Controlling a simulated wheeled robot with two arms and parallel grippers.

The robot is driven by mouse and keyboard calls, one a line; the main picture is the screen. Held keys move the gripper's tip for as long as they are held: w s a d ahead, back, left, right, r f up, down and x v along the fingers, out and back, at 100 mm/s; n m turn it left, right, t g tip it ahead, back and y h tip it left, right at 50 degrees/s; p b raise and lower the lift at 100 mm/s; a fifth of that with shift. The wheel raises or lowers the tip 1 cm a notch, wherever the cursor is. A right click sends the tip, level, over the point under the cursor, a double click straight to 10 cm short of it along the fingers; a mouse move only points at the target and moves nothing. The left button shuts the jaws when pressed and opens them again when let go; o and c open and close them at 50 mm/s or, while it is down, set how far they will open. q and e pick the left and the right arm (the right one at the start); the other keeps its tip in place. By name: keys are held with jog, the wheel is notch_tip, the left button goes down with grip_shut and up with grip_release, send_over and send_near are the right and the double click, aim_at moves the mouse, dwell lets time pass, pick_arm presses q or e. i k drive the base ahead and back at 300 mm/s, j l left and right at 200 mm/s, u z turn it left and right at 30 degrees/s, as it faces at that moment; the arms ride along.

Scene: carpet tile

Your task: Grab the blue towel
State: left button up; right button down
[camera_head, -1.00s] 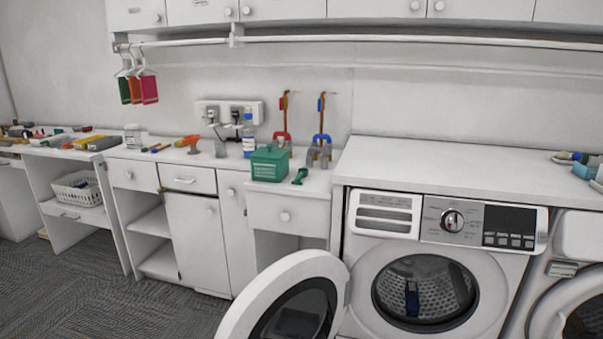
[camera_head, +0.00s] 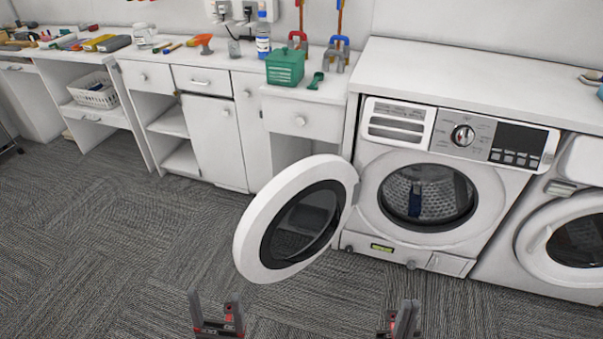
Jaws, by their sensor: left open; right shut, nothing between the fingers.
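A small blue cloth, the blue towel (camera_head: 415,203), hangs or lies inside the drum of the washing machine (camera_head: 376,240), seen through its round opening; its full shape is hidden. The machine's round door (camera_head: 262,240) stands wide open to the left. My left gripper (camera_head: 216,312) is at the bottom of the view, open and empty, in front of and below the door. My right gripper (camera_head: 404,318) is at the bottom, right of the left one, shut and empty. Both are well apart from the towel.
A second washing machine (camera_head: 545,235) stands at the right with its door shut. White cabinets (camera_head: 215,140) line the wall at the left. A green box (camera_head: 285,68) and a blue-labelled bottle (camera_head: 263,36) stand on the counter. The carpet (camera_head: 130,260) at the front left is clear.

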aim_at(415, 202)
jog(key=i+j+u, duration=0.15)
jog(key=u, duration=1.15)
jog(key=i+j, duration=0.1)
jog(key=i, duration=2.5)
jog(key=i+z, duration=0.15)
jog(key=z, duration=0.25)
jog(key=i+z, duration=0.1)
jog(key=z, duration=0.3)
jog(key=i+j+z, duration=0.1)
jog(key=z, duration=0.35)
jog(key=i+j+z, duration=0.1)
jog(key=z, duration=0.3)
jog(key=i+j+z, duration=0.1)
jog(key=z, duration=0.3)
jog(key=j+z, duration=0.1)
jog(key=z, duration=1.65)
jog(key=l+u, duration=0.25)
jog(key=l, duration=0.2)
jog(key=l+u, duration=0.25)
jog(key=l, duration=0.25)
